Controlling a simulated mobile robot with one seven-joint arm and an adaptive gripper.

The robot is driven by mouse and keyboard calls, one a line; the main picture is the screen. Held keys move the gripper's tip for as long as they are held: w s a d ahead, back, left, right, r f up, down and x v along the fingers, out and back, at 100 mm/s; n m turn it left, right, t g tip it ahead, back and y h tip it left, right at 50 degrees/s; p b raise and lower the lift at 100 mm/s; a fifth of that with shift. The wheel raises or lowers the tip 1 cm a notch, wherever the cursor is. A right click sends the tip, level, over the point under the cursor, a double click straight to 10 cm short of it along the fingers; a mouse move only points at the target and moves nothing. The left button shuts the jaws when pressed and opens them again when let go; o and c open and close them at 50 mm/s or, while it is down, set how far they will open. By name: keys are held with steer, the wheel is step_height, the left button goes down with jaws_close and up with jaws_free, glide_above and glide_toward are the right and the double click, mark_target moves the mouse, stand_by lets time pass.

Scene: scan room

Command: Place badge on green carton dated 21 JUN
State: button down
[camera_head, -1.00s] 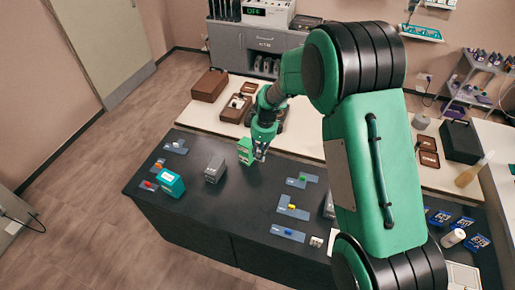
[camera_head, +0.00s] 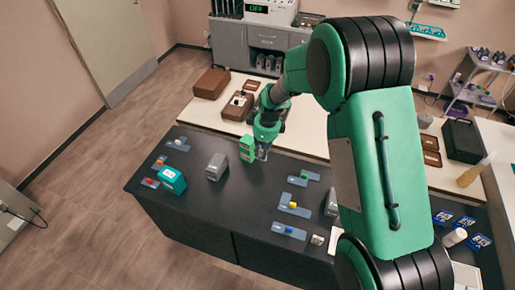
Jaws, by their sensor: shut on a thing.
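A green carton (camera_head: 247,148) stands upright at the back edge of the dark table. A teal carton with a white label (camera_head: 172,180) stands at the front left of the table. No date can be read on either from here. My gripper (camera_head: 262,154) points down just right of the green carton, very close to it; I cannot tell whether they touch. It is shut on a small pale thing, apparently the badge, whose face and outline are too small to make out. My own arm covers the right of the table.
A grey carton (camera_head: 216,167) stands between the two coloured ones. Blue-grey holders with small coloured pieces lie at the left (camera_head: 177,145) and right (camera_head: 289,231). A pale bench (camera_head: 305,135) with brown boxes runs behind. The dark table's middle (camera_head: 240,205) is clear.

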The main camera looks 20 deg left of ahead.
steer(key=shift+a, duration=0.1)
steer(key=shift+w+a+r+m+t, duration=0.15)
steer(key=shift+a+m, duration=0.5)
steer(key=shift+m, duration=0.45)
steer(key=shift+a+m+t, duration=0.15)
steer(key=shift+a+m, duration=0.5)
steer(key=shift+m, duration=0.45)
steer(key=p, duration=0.2)
glide_toward(246, 139)
steer(key=shift+w+a, duration=0.2)
steer(key=shift+a, duration=0.05)
steer(key=shift+f, duration=0.25)
steer(key=shift+f, duration=1.65)
steer(key=shift+f, duration=0.15)
